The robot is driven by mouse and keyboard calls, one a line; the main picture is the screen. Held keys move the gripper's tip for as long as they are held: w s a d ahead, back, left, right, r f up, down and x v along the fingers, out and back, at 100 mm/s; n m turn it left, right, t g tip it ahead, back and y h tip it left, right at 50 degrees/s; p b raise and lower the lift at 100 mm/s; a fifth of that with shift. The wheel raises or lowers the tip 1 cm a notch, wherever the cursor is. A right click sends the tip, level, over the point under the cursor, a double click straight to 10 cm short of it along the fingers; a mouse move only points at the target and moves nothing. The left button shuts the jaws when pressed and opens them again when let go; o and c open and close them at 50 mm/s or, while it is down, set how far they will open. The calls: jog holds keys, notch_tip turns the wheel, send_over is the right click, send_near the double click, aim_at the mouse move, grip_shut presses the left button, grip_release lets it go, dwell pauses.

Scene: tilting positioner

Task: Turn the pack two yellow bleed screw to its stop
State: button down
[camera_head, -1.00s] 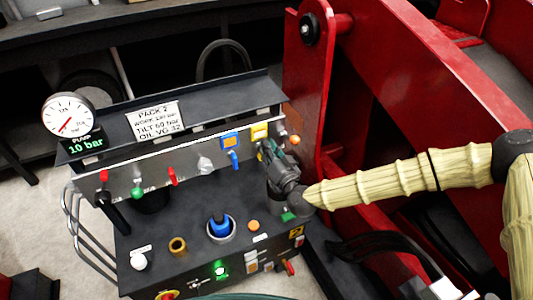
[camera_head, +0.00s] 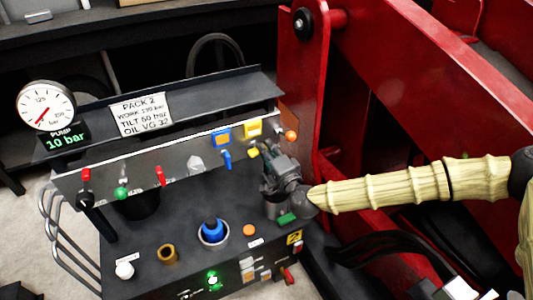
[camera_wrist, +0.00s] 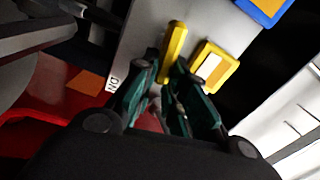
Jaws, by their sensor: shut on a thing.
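The yellow bleed screw (camera_head: 254,153) shows as a small yellow piece on the right end of the pack two panel, below a yellow-framed tag (camera_head: 252,129). In the wrist view its yellow handle (camera_wrist: 174,48) is a long bar standing out between the fingertips. My gripper (camera_head: 266,158) is at the panel's right end, and in the wrist view its dark green fingers (camera_wrist: 166,76) close on the near end of the bar. The fingers hide that end and the screw's base.
A blue lever (camera_head: 226,160) is close left of my gripper, with several other valves further left. The gauge (camera_head: 46,105) above the panel has a 10 bar readout. A red steel frame (camera_head: 306,95) stands close on the right. Below lies the control deck with a blue knob (camera_head: 212,229).

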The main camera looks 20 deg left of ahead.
jog(key=shift+d+f+m+b, duration=0.1)
jog(key=shift+f+m+b, duration=0.15)
jog(key=shift+m, duration=0.25)
jog(key=shift+f+m+b, duration=0.1)
jog(key=shift+m+b, duration=0.2)
jog(key=shift+m, duration=0.2)
jog(key=c, duration=1.5)
grip_release()
jog(key=shift+o, duration=0.2)
jog(key=v, duration=0.7)
jog(key=shift+s+d, duration=0.1)
